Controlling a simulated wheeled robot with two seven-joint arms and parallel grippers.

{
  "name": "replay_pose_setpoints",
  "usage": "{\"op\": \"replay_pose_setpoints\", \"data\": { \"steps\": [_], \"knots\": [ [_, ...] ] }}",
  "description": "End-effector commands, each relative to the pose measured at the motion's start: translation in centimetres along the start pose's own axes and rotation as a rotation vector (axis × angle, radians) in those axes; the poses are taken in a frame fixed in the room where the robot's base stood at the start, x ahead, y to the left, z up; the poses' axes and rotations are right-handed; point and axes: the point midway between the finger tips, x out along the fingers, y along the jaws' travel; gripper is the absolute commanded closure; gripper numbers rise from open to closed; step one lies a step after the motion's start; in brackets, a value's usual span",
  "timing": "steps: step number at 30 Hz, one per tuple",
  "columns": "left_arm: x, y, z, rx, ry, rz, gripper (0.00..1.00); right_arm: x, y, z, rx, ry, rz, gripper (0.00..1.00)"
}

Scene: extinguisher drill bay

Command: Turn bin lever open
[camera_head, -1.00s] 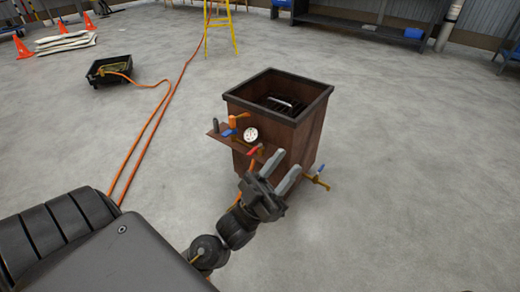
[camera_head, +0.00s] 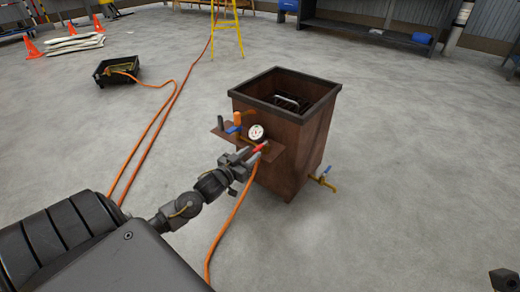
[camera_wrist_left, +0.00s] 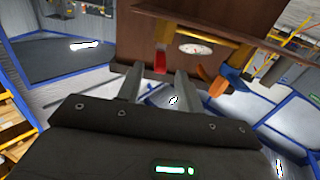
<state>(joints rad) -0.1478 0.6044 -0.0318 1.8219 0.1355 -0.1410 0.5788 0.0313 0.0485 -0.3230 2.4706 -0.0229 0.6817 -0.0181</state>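The bin (camera_head: 285,150) is a rusty brown, open-topped square box. I see no clear contact. The gauge (camera_wrist_left: 196,49) and blue lever (camera_wrist_left: 230,80) are right of the fingers there.
An orange hose (camera_head: 229,221) hangs from the shelf to the floor. A blue-handled tap (camera_head: 323,178) sticks out low on the bin's right. A black tray (camera_head: 116,73), a yellow ladder (camera_head: 227,38) and orange cones (camera_head: 32,49) stand farther back. Floor right of the bin is clear.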

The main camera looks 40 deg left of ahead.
Motion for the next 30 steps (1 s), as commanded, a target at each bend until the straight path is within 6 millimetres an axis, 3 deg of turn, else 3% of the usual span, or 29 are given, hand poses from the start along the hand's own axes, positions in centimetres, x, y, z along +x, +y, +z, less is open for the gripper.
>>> {"op": "replay_pose_setpoints", "data": {
  "steps": [3, 9, 22, 30],
  "knots": [
    [2.4, 0.0, 0.3, 0.001, 0.003, 0.000, 0.64, -0.1, -0.6, 0.0, 0.018, 0.029, -0.012, 0.64],
    [5.1, 0.1, 0.2, 0.001, 0.002, 0.001, 0.64, 0.3, -1.2, -0.1, 0.038, 0.060, -0.029, 0.64],
    [6.2, 0.1, 0.0, 0.001, 0.000, 0.001, 0.64, 0.8, -1.5, -0.1, 0.047, 0.072, -0.037, 0.64],
    [6.2, 0.1, 0.0, 0.001, 0.000, 0.001, 0.96, 0.7, -1.5, -0.1, 0.047, 0.072, -0.037, 0.64]
  ]
}}
